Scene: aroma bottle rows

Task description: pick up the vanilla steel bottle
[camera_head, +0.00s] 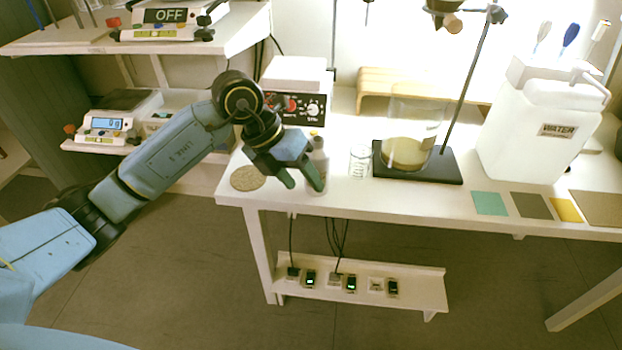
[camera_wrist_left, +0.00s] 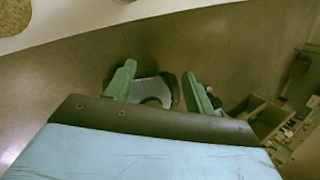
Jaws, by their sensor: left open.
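A small greyish bottle (camera_head: 319,158) stands upright near the front left of the white table, partly hidden behind a finger of my left gripper. Its label cannot be read, so I cannot tell whether it is the vanilla steel one. My left gripper (camera_head: 304,184) is open, its green fingers pointing down beside and in front of the bottle in the head view. I cannot tell whether a finger touches the bottle. In the left wrist view the open fingers (camera_wrist_left: 158,88) have only floor and part of my own body between them; no bottle shows there. My right gripper is out of view.
A round cork-like mat (camera_head: 247,178) lies left of the gripper. A glass beaker (camera_head: 360,162) and a stand base with a large beaker (camera_head: 448,167) are to the right. A hotplate-like device (camera_head: 297,105) stands behind. The table's front edge (camera_head: 400,212) is close.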

